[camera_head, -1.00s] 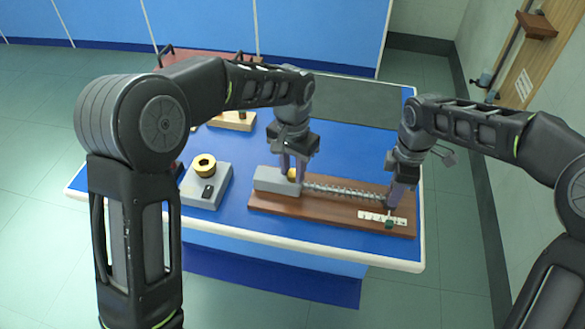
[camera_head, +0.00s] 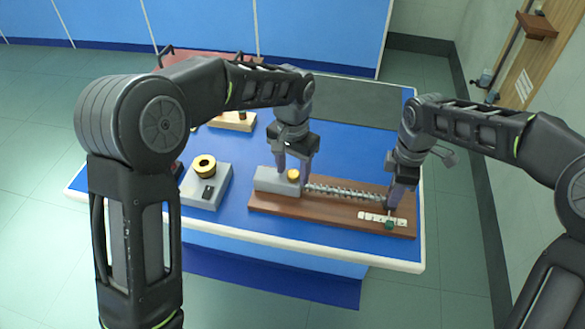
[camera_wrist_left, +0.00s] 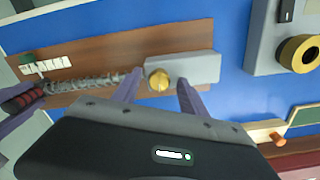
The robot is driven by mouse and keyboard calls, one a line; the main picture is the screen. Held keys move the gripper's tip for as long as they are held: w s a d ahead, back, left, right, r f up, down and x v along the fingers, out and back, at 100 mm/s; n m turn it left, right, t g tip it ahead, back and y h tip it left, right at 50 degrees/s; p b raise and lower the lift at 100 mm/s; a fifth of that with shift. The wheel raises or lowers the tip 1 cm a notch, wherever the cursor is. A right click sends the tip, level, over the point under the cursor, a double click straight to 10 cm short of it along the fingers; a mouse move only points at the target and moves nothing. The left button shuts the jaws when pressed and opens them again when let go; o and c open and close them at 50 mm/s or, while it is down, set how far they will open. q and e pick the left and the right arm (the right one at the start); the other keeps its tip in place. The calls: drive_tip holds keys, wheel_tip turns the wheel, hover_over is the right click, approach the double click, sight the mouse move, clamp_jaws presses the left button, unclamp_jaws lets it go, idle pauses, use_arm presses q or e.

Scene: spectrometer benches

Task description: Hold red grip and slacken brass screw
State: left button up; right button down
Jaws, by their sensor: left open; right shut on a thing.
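The brass screw (camera_head: 293,175) is a round yellow knob on the grey block (camera_head: 266,181) at the left end of a brown board. It also shows in the left wrist view (camera_wrist_left: 158,79). My left gripper (camera_head: 292,178) is open, pointing down, with one finger on each side of the screw and visible gaps. The red grip (camera_wrist_left: 24,100), red and black, is at the far end of the coil spring (camera_wrist_left: 85,86). My right gripper (camera_head: 391,202) is shut on the red grip at the board's right end and mostly hides it in the head view.
The brown board (camera_head: 315,206) carries a white scale strip (camera_head: 382,219) and a green piece (camera_head: 389,225). A grey box with a brass ring (camera_head: 204,164) stands to the left. A wooden block (camera_head: 238,124) lies behind. Blue tabletop is clear between them.

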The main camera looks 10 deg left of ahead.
sight(292, 173)
drive_tip(key=shift+d, duration=0.1)
use_arm(q)
wheel_tip(292, 173, up, 12)
idle(0.4)
